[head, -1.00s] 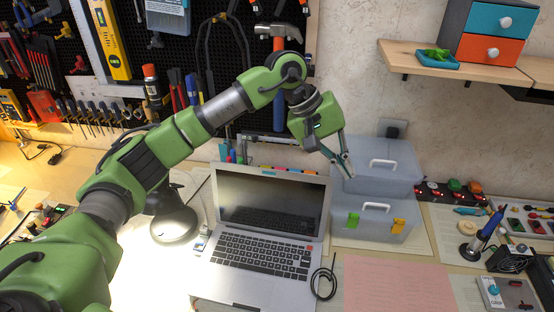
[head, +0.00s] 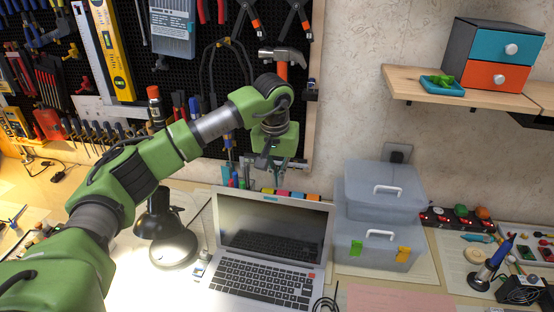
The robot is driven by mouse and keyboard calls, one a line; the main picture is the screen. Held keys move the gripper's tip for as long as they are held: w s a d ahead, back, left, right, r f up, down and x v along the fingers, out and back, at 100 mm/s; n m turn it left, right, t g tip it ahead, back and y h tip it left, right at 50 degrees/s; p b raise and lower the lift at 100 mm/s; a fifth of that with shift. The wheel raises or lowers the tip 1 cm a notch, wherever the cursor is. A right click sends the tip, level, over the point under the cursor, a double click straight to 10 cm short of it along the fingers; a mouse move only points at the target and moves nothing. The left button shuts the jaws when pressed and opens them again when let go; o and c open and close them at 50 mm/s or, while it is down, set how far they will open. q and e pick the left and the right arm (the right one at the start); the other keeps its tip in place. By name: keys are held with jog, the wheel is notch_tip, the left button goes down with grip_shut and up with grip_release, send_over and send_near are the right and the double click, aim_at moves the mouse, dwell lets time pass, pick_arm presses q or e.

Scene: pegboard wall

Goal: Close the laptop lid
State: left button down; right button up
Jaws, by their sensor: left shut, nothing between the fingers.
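The silver laptop (head: 262,283) stands open on the workbench, its dark screen (head: 272,226) raised and leaning back, its keyboard toward me. The front edge of its base is cut off by the bottom of the picture. My left gripper (head: 264,162) is above the top edge of the lid, seemingly behind it, with its fingers pointing down. It is shut and empty, and apart from the lid in the picture. The fingers are small and partly lost against the dark pegboard. My right gripper is not in view.
Two stacked clear boxes (head: 381,205) stand close to the laptop's right side. A black desk lamp (head: 168,235) stands at its left. Small coloured items (head: 290,195) lie behind the lid. A pegboard with tools, including a hammer (head: 282,62), is behind my arm.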

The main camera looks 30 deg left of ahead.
pick_arm(q)
jog(key=s, duration=0.1)
jog(key=s+p, duration=0.1)
jog(key=s+d, duration=0.1)
jog(key=s, duration=0.1)
jog(key=shift+r, duration=0.3)
jog(key=shift+w, duration=0.1)
